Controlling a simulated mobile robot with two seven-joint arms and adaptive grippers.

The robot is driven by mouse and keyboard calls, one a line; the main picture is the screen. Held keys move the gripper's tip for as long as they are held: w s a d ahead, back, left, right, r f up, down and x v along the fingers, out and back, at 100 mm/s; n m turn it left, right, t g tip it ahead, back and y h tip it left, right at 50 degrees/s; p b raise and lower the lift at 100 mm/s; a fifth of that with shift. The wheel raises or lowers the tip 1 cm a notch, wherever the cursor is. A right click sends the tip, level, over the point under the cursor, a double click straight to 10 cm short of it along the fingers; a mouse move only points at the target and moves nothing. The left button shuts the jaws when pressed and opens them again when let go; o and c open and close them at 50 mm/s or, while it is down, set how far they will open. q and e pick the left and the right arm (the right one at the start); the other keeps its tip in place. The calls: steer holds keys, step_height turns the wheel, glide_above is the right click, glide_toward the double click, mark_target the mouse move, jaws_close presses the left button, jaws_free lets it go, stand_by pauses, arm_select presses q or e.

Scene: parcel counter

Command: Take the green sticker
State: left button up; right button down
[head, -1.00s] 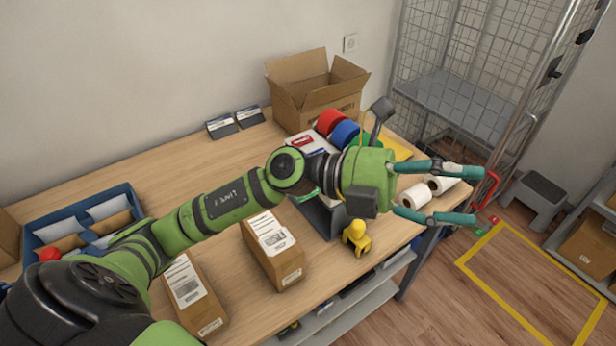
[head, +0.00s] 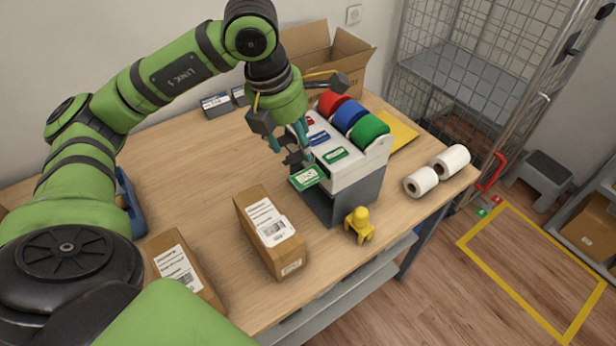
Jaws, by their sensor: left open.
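The green sticker (head: 307,177), with a white printed patch, sticks out at the front of the label dispenser (head: 357,172). The dispenser is white on a dark grey stand and carries a red, a blue and a green roll (head: 369,132). My left gripper (head: 289,147) is open and points down, just above and behind the sticker, beside the dispenser's left side. Nothing shows between its teal fingers. I cannot tell whether a finger touches the dispenser. My right gripper is out of view.
Two brown parcels with white labels (head: 270,230) lie in front on the table. A yellow figure (head: 359,226) stands near the table's front edge. White paper rolls (head: 420,181) lie at right. An open carton (head: 345,57) stands behind.

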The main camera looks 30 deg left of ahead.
mark_target(303, 180)
arm_select(q)
steer(key=b+x, duration=0.2)
steer(key=x, duration=0.1)
steer(key=s+b+x, duration=0.1)
steer(key=b+x, duration=0.1)
steer(key=x, duration=0.1)
steer(key=b+x, duration=0.2)
steer(key=x, duration=0.1)
steer(key=shift+s+a+f+b, duration=0.1)
steer(key=shift+a+f+b, duration=0.15)
steer(key=shift+f+b, duration=0.6)
steer(key=shift+f, duration=0.05)
steer(key=shift+c, duration=0.4)
steer(key=c, duration=0.4)
steer(key=shift+d, duration=0.1)
